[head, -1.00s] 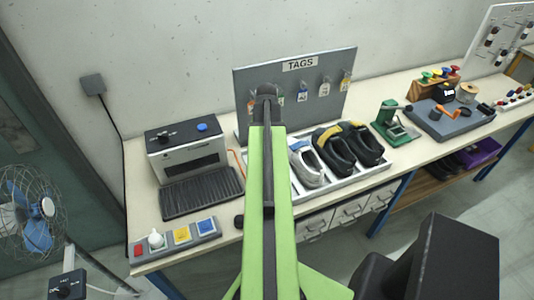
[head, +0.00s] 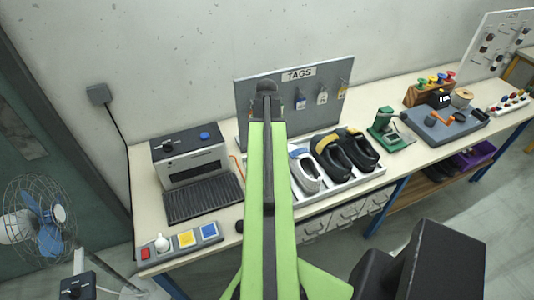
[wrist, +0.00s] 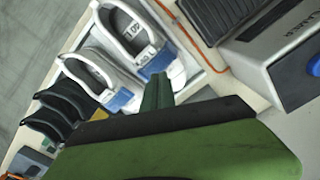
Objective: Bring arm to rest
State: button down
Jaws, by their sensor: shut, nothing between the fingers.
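My green arm reaches up the middle of the head view, and its dark end (head: 266,88) is in front of the tag board (head: 320,75). In the wrist view my gripper (wrist: 158,90) shows as narrow green fingers, shut and empty. Beyond it are two pale shoes (wrist: 88,72) with blue parts, in a white tray. Black shoes (wrist: 62,100) lie to their left. In the head view the arm hides part of the tray (head: 365,184), leaving one grey shoe (head: 305,172) and two black shoes (head: 330,155) visible.
The bench holds a grey machine (head: 188,155), a button panel (head: 182,240), a green press (head: 388,128) and a grey tool tray (head: 445,128). A fan (head: 38,215) stands at the left. Floor shows at the lower right.

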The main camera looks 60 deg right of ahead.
notch_tip(320, 180, up, 2)
jog(key=shift+r+p, duration=0.15)
jog(key=shift+p, duration=0.55)
jog(key=w+a+f+n+b, duration=0.3)
jog(key=w+a, duration=0.6)
jog(key=a, duration=0.1)
jog(key=w+a+f+n+b, duration=0.3)
jog(key=w+a, duration=0.7)
jog(key=w+a+f+n+b, duration=0.1)
jog(key=a+f+n+b, duration=0.1)
jog(key=a, duration=1.3)
jog(key=w+a+f+n+b, duration=0.1)
jog(key=a+f+n+b, duration=0.2)
jog(key=a, duration=1.2)
jog(key=shift+w+a+n, duration=0.35)
jog(key=shift+n, duration=0.85)
